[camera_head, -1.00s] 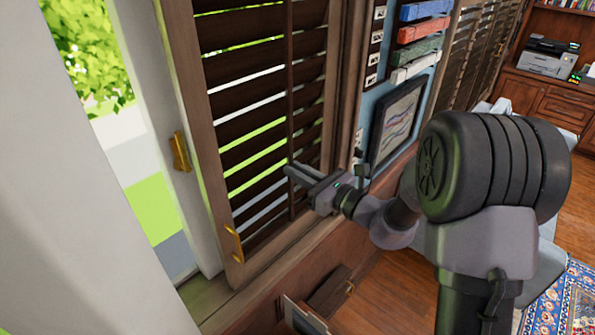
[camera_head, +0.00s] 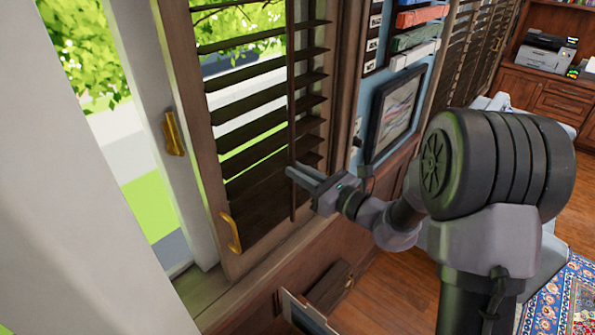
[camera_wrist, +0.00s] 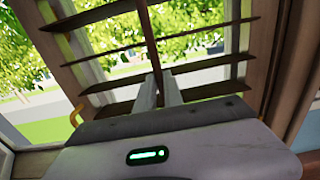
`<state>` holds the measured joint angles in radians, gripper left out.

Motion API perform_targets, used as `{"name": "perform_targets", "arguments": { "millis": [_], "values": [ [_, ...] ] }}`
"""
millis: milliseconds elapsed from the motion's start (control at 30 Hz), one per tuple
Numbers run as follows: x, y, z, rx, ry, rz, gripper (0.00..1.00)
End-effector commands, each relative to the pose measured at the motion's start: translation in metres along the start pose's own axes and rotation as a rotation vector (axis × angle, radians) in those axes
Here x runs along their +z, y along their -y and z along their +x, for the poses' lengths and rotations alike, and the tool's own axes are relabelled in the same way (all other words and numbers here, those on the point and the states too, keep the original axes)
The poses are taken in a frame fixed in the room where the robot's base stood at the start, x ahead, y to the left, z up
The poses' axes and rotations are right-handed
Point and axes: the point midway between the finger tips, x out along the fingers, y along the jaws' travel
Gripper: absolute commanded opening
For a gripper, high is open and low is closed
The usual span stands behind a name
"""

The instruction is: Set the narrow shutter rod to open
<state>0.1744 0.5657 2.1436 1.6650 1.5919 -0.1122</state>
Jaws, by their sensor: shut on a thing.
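The narrow shutter rod (camera_head: 291,110) is a thin dark vertical bar in front of the slats of the wooden shutter (camera_head: 255,104). The slats are tilted with wide gaps, and daylight and greenery show between them. My gripper (camera_head: 292,172) is at the lower part of the rod, its fingers shut on it. In the wrist view the rod (camera_wrist: 150,40) runs down between the two fingers of my gripper (camera_wrist: 161,85). The part of the rod between the fingers is partly hidden.
A brass handle (camera_head: 230,232) is on the shutter frame and a brass latch (camera_head: 172,134) on the window frame. A framed picture (camera_head: 396,112) hangs right of the shutter. An open drawer or box (camera_head: 330,288) is below. A printer (camera_head: 547,52) stands far right.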

Motion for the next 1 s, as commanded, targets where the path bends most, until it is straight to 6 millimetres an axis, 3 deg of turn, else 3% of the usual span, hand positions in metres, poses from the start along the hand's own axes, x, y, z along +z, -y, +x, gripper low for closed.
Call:
{"name": "perform_targets", "arguments": {
  "millis": [67, 100, 200, 567, 667, 1000],
  "values": [
    [-0.004, -0.002, -0.001, 0.003, -0.011, 0.002, 0.0],
    [-0.004, -0.002, -0.001, 0.003, -0.011, 0.002, 0.16],
    [-0.004, -0.002, -0.001, 0.003, -0.01, 0.002, 0.34],
    [-0.003, 0.0, -0.006, 0.0, -0.008, 0.002, 0.34],
    [-0.002, 0.001, -0.023, -0.003, -0.007, 0.001, 0.34],
    [-0.002, 0.001, -0.126, -0.006, -0.007, 0.002, 0.34]
  ]
}}
